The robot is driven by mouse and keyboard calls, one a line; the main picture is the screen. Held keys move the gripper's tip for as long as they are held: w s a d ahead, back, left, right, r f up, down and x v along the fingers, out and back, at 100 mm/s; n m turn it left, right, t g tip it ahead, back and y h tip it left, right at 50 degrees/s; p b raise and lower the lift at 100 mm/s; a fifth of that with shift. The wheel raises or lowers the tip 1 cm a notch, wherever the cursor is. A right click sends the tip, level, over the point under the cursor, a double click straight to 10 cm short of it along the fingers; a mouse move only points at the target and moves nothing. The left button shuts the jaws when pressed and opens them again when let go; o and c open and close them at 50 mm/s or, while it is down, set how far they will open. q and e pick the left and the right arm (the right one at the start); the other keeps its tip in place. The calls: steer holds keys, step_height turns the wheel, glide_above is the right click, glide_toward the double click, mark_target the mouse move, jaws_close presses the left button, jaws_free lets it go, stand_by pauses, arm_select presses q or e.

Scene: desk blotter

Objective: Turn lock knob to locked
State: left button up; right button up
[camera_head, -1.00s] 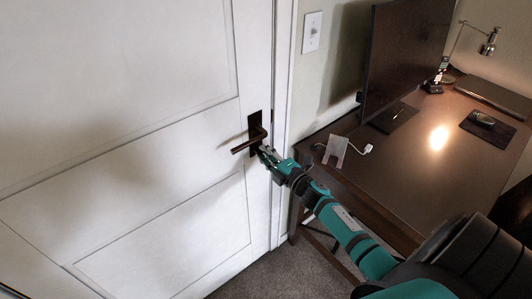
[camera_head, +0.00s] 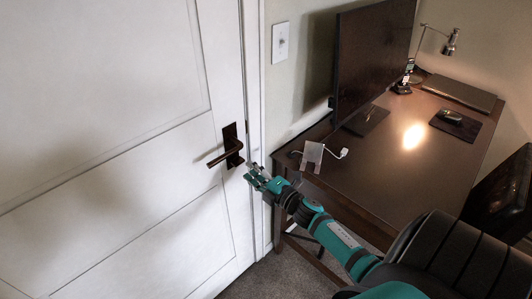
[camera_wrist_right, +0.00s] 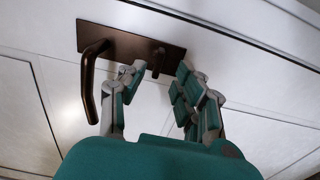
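The white door (camera_head: 110,130) bears a dark bronze plate (camera_head: 230,133) with a lever handle (camera_head: 222,158) pointing left. In the right wrist view the plate (camera_wrist_right: 120,40) carries the lever (camera_wrist_right: 88,85) at left and a small lock knob (camera_wrist_right: 158,58) at right. My right gripper (camera_head: 254,176) is just below and right of the plate. In the wrist view the right gripper (camera_wrist_right: 157,80) is open, its fingers either side of the knob, and appears empty. Contact with the knob cannot be told. The knob is not clear in the head view. My left gripper is not in view.
A light switch (camera_head: 280,42) is on the wall right of the door frame. A brown desk (camera_head: 380,165) stands at right with a monitor (camera_head: 370,60), a lamp (camera_head: 450,42) and a small stand (camera_head: 312,156). Carpet (camera_head: 265,280) shows below.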

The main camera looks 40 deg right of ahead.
steer(key=s, duration=0.7)
steer(key=shift+s+d, duration=0.2)
steer(key=shift+d, duration=0.1)
steer(key=s+a+f+m+g+h, duration=0.1)
steer(key=s+a+f+m+g, duration=0.3)
steer(key=f, duration=0.7)
steer(key=s+d+f+m+g, duration=0.1)
steer(key=s+f+m+g, duration=0.3)
steer(key=f, duration=0.6)
steer(key=s+a+f+m+h, duration=0.1)
steer(key=s+a+f+m, duration=0.1)
steer(key=s+f, duration=0.65)
steer(key=s+a+f+m+g, duration=0.3)
steer(key=s+a+f+g, duration=0.1)
steer(key=s+f, duration=0.5)
steer(key=s+a+f+m+g, duration=0.3)
steer(key=s+a+f+g, duration=0.2)
steer(key=s, duration=0.9)
step_height(320, 180, down, 4)
steer(key=shift+s+a+r+y, duration=0.1)
steer(key=shift+s+a+y, duration=0.25)
steer(key=shift+a, duration=0.45)
steer(key=shift+w, duration=0.2)
